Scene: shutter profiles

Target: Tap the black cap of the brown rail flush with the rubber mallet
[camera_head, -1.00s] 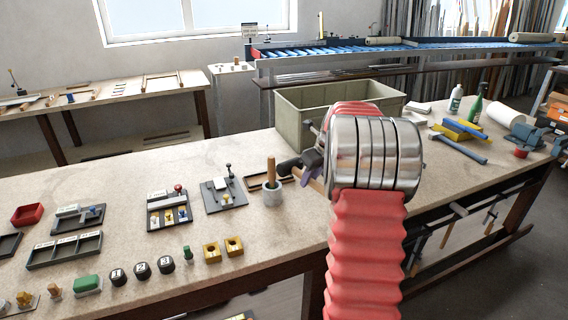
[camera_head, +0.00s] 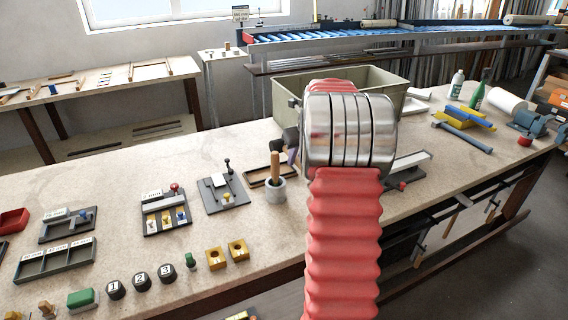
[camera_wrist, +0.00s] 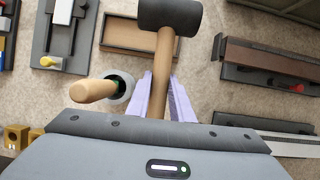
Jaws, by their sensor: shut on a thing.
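My gripper (camera_wrist: 160,98) has its pale purple fingers closed around the wooden handle of the rubber mallet (camera_wrist: 162,65). The mallet's black head points to the top of the wrist view, over a brown tray. The brown rail (camera_wrist: 275,62) lies on a dark fixture at the right of the wrist view, apart from the mallet. A dark end piece (camera_wrist: 218,47) shows at the rail's left end; I cannot tell whether it is the black cap or how it sits. In the head view my arm hides most of the gripper and mallet.
A wooden handle stands in a grey cup (camera_head: 275,190) close left of my gripper. Dark fixtures (camera_head: 165,212) stand further left. A large olive bin (camera_head: 385,85) is behind my arm.

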